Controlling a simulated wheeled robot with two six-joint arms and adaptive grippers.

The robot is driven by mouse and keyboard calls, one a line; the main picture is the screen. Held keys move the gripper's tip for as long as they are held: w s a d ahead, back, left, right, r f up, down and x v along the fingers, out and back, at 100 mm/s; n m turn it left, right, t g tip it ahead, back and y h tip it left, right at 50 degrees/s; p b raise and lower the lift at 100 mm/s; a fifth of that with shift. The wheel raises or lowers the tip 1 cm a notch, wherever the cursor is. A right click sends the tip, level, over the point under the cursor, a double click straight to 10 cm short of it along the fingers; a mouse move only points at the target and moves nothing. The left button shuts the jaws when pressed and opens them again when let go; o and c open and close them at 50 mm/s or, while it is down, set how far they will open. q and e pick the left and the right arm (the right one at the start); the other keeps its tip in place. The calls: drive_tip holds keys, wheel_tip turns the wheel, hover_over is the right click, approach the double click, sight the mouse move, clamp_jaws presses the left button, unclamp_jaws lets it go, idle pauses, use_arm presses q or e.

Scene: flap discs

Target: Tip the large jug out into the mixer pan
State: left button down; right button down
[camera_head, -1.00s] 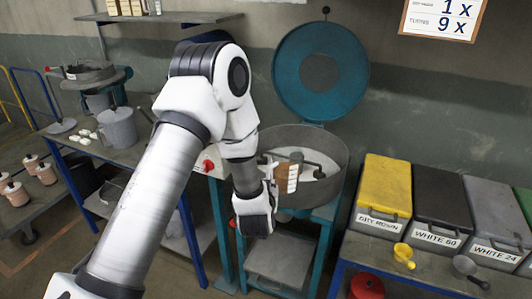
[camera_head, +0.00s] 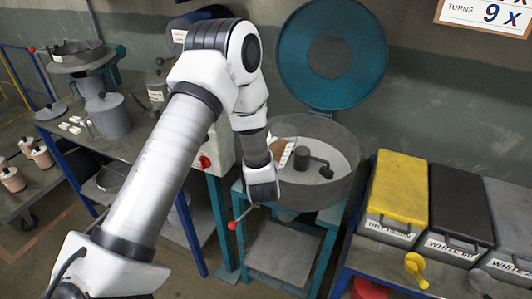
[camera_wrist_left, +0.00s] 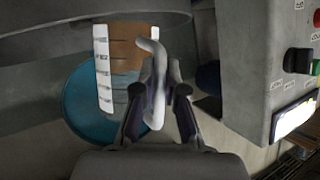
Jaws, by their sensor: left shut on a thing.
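The large jug (camera_head: 280,152) shows as a small brown and white piece at the left inside edge of the mixer pan (camera_head: 344,185), mostly hidden behind my left gripper (camera_head: 264,178). In the left wrist view the jug (camera_wrist_left: 127,50) has a white scale band with tick marks and a brown part. My left gripper (camera_wrist_left: 158,100) is shut on the jug's pale handle (camera_wrist_left: 160,65). The pan holds pale material around a dark mixing tool (camera_head: 312,162). I cannot tell the jug's exact tilt or how much is inside. My right gripper is not in view.
The teal pan lid (camera_head: 332,55) stands raised behind the pan. A control box (camera_head: 212,155) with a red knob stands left of it. Bins with yellow and black lids (camera_head: 398,192) stand at right. A grey can (camera_head: 108,117) stands on the left bench.

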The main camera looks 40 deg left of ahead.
use_arm(q)
drive_tip(key=r+p, duration=0.1)
drive_tip(key=r+m+p, duration=0.1)
drive_tip(key=r+m+g+y+p, duration=0.1)
drive_tip(key=shift+s+a+p, duration=0.25)
drive_tip(key=shift+a+p, duration=0.1)
drive_tip(key=shift+p, duration=0.05)
drive_tip(key=r+m+y+p, duration=0.1)
drive_tip(key=p, duration=0.1)
drive_tip(key=w+d+r+m+g+y+p, duration=0.1)
drive_tip(key=r+m+p, duration=0.1)
drive_tip(key=r+m+g+p, duration=0.1)
drive_tip(key=r+p, duration=0.1)
drive_tip(key=shift+w+d+m+y, duration=0.2)
drive_tip(key=shift+m+y, duration=0.1)
drive_tip(key=shift+y, duration=0.1)
drive_tip(key=w+d+r+m+g+y+p, duration=0.1)
drive_tip(key=w+d+r+m+y+p, duration=0.1)
drive_tip(key=m, duration=0.4)
wheel_tip(320, 180, up, 3)
drive_tip(key=w+d+y, duration=0.1)
drive_tip(key=w+d, duration=0.1)
drive_tip(key=shift+w+d+f+y, duration=0.15)
drive_tip(key=shift+w+d+y, duration=0.15)
drive_tip(key=shift+d, duration=0.1)
